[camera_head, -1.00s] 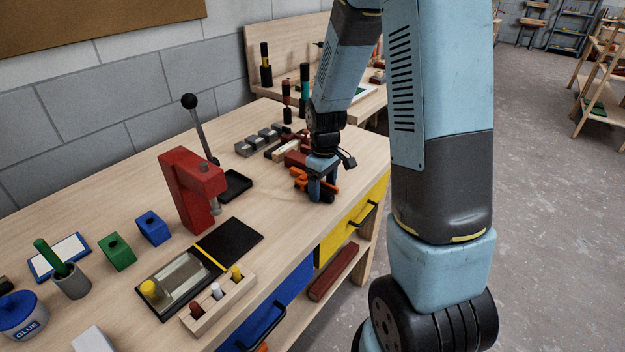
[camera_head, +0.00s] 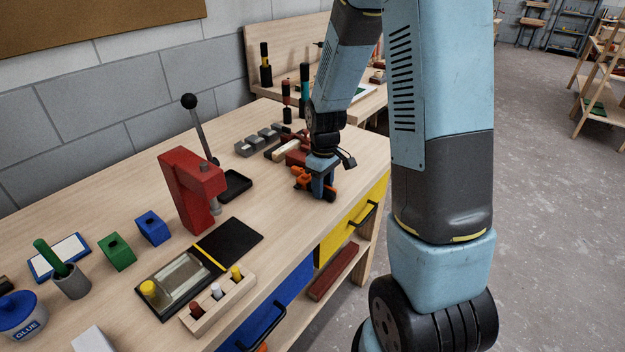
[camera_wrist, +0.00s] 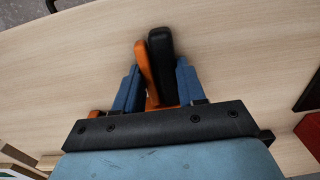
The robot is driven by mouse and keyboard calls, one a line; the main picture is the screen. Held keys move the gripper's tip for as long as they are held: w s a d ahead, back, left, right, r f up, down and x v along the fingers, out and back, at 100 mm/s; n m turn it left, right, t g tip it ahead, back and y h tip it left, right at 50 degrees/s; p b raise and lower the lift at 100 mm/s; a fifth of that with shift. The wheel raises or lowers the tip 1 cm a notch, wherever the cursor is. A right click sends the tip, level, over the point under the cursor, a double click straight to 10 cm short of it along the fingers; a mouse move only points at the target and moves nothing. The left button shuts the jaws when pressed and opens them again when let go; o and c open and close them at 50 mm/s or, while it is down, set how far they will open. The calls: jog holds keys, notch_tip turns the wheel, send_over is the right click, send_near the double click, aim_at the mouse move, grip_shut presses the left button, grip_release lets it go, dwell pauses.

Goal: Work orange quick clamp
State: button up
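The orange quick clamp (camera_head: 300,178) lies on the workbench near its front edge, under my gripper. In the wrist view its orange handle (camera_wrist: 147,72) and black handle (camera_wrist: 161,55) stand close together between my two blue fingers. My gripper (camera_head: 322,192) points down at the clamp. In the wrist view my gripper (camera_wrist: 157,85) is shut on the two handles, one finger on each side. The clamp's body and jaws are mostly hidden by the fingers and the dark palm bar.
A red press (camera_head: 190,190) with a black lever stands left of the clamp. Grey blocks (camera_head: 257,140) and dark red pieces (camera_head: 298,152) lie behind it. A black mat (camera_head: 236,243) and wooden peg holder (camera_head: 215,303) are nearer.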

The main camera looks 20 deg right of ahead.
grip_shut()
jog(key=o, duration=0.7)
grip_release()
jog(key=o, duration=0.3)
jog(key=shift+w+d, duration=0.1)
jog(key=shift+d, duration=0.1)
jog(key=shift+o, duration=0.2)
jog(key=shift+w+d, duration=0.1)
jog(key=shift+w, duration=0.05)
jog(key=shift+r, duration=0.1)
jog(key=shift+r, duration=3.4)
